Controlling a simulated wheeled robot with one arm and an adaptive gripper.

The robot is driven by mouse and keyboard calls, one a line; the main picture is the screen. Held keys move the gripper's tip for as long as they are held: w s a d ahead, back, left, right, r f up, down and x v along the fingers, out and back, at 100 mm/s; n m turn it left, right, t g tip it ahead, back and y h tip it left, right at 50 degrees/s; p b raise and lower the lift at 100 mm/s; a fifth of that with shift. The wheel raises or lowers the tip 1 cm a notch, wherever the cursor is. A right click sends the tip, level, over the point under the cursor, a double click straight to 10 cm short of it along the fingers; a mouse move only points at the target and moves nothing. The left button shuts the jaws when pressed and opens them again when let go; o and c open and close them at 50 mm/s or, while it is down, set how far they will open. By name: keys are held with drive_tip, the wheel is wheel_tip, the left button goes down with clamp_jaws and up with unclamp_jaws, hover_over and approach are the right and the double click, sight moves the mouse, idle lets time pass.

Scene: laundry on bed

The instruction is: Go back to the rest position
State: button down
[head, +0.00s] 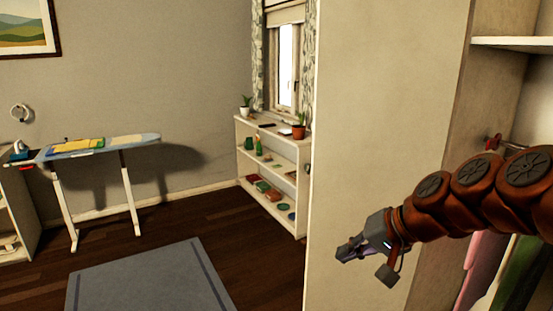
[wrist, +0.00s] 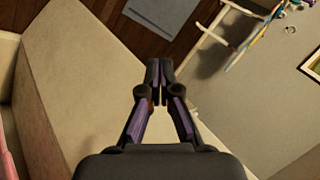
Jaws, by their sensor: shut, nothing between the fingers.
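My gripper (head: 349,251) is at the right of the head view, at the end of my red-brown arm, which reaches in from the right edge. It hangs in front of the pale side panel of a wardrobe. In the wrist view my gripper (wrist: 158,68) points away from the camera, its fingers together with nothing between them. No object is held.
The wardrobe panel (head: 385,110) stands close behind my gripper, with hanging clothes (head: 484,262) to the right below my arm. An ironing board (head: 100,146) stands at the left, a low white shelf (head: 300,180) by the window. A grey rug (head: 150,280) lies on open floor.

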drive_tip(key=s+d+f+n+g+h+p, duration=0.1)
drive_tip(key=s+f, duration=0.5)
drive_tip(key=s, duration=0.8)
drive_tip(key=s+d+f+n+g+h+p, duration=0.1)
drive_tip(key=s+f+g+h, duration=0.4)
drive_tip(key=s, duration=0.8)
drive_tip(key=shift+s+d+f+n+g+h, duration=0.35)
drive_tip(key=shift+d+f+n+g, duration=0.25)
drive_tip(key=shift+d, duration=0.4)
drive_tip(key=shift+r, duration=0.1)
